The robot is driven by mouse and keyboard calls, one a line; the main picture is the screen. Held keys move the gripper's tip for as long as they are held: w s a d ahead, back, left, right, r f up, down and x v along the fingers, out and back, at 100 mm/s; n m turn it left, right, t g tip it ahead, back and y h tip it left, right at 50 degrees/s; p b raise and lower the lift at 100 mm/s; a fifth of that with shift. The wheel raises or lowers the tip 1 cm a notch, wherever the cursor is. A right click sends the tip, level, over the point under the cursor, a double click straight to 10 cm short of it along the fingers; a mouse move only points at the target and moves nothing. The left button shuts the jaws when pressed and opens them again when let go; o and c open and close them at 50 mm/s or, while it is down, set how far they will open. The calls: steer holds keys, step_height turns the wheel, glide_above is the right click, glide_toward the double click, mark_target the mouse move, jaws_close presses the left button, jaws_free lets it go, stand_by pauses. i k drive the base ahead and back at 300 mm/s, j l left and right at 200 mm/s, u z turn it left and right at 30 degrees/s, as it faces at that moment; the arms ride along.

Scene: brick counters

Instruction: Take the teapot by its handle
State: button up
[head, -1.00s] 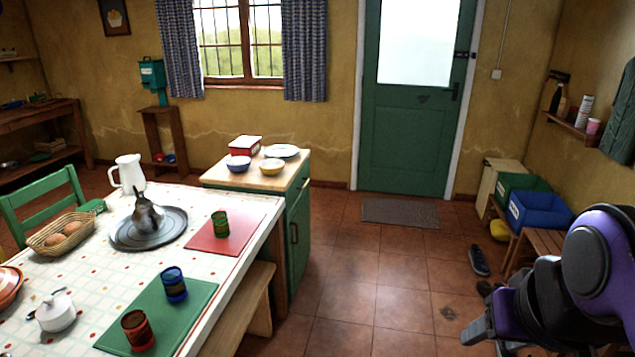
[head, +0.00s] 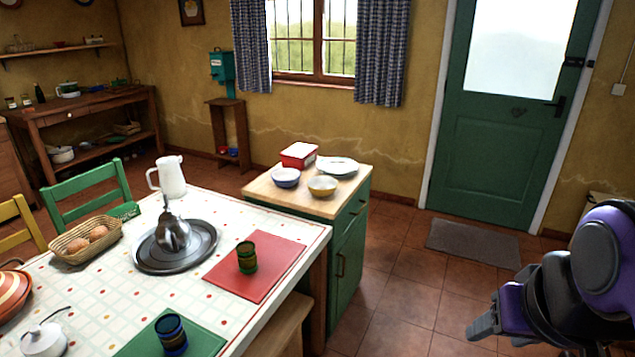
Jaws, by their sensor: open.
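A grey metal teapot (head: 173,234) stands on a round dark metal tray (head: 146,263) on the dining table, left of centre in the head view. A thin part rises above its body toward the white jug; I cannot clearly tell its handle from its spout. My gripper (head: 478,328) is at the lower right, open and empty, over the floor. It is well apart from the teapot, with the table's right edge and a green cabinet between.
The table (head: 97,283) also holds a white jug (head: 172,178), a bread basket (head: 68,253), a white lidded pot (head: 45,338) and cups on mats. A green cabinet (head: 345,244) with bowls stands behind. A bench (head: 280,326) lines the table's right side. Floor (head: 405,285) to the right is clear.

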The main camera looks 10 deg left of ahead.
mark_target(173, 233)
steer(key=i+u, duration=0.2)
steer(key=u, duration=0.15)
steer(key=i+u, duration=0.2)
steer(key=u, duration=0.15)
steer(key=i+l+u, duration=0.1)
steer(key=u, duration=0.3)
steer(key=i+l, duration=0.05)
steer(key=i, duration=0.05)
